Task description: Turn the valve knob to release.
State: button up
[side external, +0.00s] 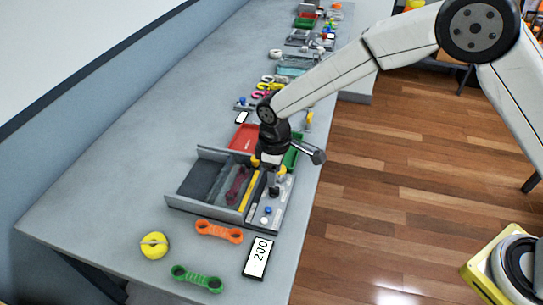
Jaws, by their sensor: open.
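My gripper (269,167) points down over the right side of a grey device on the bench. Its yellow-tipped fingers are apart. A small dark knob (274,191) stands on the device's light grey panel (279,208), just below the fingers in the picture. It looks like the valve knob, but it is small here. I cannot tell whether the fingers are around it or above it. The panel also carries a blue button (268,210) and a small white part near its front.
The grey tray (190,206) left of the panel holds dark strap-like pieces and a yellow strip. Orange (219,232) and green (197,279) links, a yellow round object (154,245) and a card reading 200 (258,258) lie in front. Red and green bins stand behind.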

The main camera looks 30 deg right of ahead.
aim_at(274, 191)
jog(key=shift+f, duration=2.55)
jog(key=shift+c, duration=0.2)
grip_shut()
